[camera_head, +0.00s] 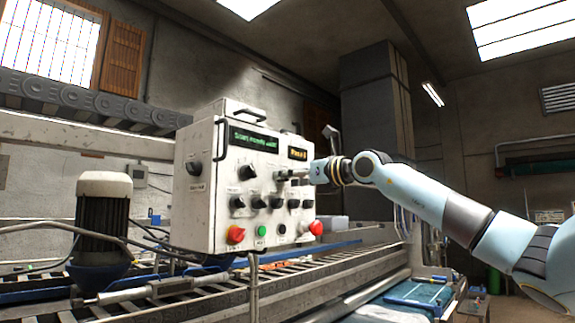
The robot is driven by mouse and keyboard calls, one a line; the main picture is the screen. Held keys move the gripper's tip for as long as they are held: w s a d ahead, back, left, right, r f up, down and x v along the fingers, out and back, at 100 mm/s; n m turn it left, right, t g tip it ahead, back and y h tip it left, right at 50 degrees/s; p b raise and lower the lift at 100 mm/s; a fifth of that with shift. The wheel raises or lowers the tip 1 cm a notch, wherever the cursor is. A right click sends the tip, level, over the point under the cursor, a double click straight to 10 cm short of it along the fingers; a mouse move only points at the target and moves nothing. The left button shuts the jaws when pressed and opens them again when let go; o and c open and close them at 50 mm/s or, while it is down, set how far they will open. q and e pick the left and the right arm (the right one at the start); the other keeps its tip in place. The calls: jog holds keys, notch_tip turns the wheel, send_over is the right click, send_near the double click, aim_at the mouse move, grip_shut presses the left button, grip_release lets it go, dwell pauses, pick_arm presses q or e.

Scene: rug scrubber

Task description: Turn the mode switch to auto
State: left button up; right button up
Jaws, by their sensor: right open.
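A white control box (208,150) stands left of the middle, with several black rotary knobs on its front. One larger knob (247,172) sits under the left display, and another is on the box's left side (193,167). The labels are too small to read, so I cannot tell which knob is the mode switch. My right gripper (283,176) comes in from the right and is open. Its fingertips are at the panel's upper right part, below the small display (297,154), and hide what is behind them. Contact with a knob cannot be made out. My left gripper is out of view.
Red knobs (236,234) (316,228) and a green button (262,230) line the panel's bottom edge. A metal handle (219,142) sticks out at its left. A motor (103,210) stands left, and a roller conveyor (205,298) runs below.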

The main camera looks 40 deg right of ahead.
jog(key=shift+w+a, duration=0.15)
jog(key=shift+w, duration=0.35)
grip_shut()
